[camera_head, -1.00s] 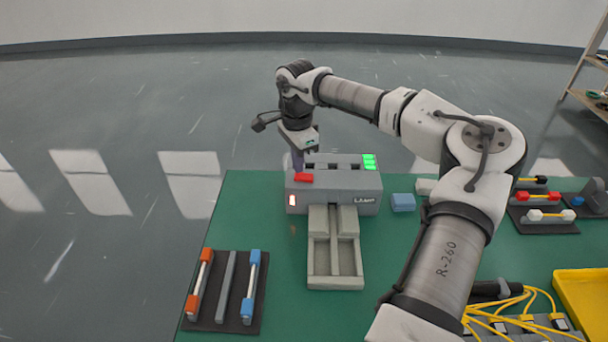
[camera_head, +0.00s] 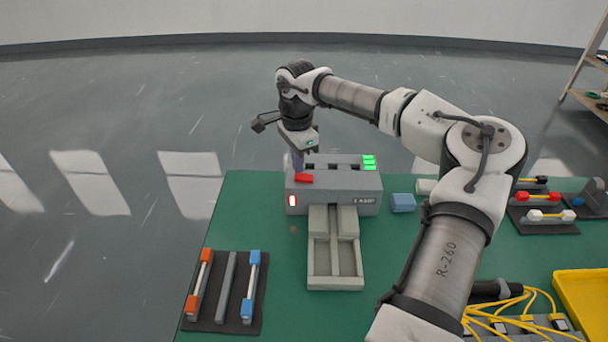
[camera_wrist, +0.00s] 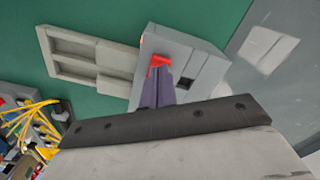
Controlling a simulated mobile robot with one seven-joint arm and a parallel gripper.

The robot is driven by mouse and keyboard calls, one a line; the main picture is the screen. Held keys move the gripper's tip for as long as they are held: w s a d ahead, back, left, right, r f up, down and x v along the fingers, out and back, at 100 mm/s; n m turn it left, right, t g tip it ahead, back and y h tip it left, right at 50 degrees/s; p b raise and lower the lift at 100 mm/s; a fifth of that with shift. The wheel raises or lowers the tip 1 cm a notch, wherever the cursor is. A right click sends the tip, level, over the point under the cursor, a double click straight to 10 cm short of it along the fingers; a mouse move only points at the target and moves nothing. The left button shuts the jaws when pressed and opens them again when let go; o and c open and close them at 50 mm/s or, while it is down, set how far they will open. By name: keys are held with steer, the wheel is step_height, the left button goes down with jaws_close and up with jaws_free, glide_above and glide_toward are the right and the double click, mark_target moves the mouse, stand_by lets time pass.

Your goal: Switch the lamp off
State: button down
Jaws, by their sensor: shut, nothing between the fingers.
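The lamp (camera_head: 333,198) is a grey box labelled LAMP on the green table. A red switch (camera_head: 304,178) sits on its top left, and a small light (camera_head: 292,201) glows on its front left. My gripper (camera_head: 298,170) is shut and empty, pointing down at the red switch from behind. In the wrist view the fingertips (camera_wrist: 157,76) reach the red switch (camera_wrist: 158,61) and look to be touching or just over it; I cannot tell which.
A grey tray (camera_head: 312,270) lies in front of the lamp. A dark rack with orange and blue-ended rods (camera_head: 221,318) is front left. A blue block (camera_head: 403,202) lies right of the lamp. Yellow cables (camera_head: 500,312) and a yellow bin (camera_head: 585,295) are front right.

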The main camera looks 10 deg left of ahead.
mark_target(298, 176)
steer(key=shift+f+b, duration=0.6)
steer(key=shift+f, duration=0.4)
stand_by(0.9)
steer(key=shift+r+p, duration=2.5)
steer(key=shift+r, duration=1.05)
steer(key=shift+f, duration=0.1)
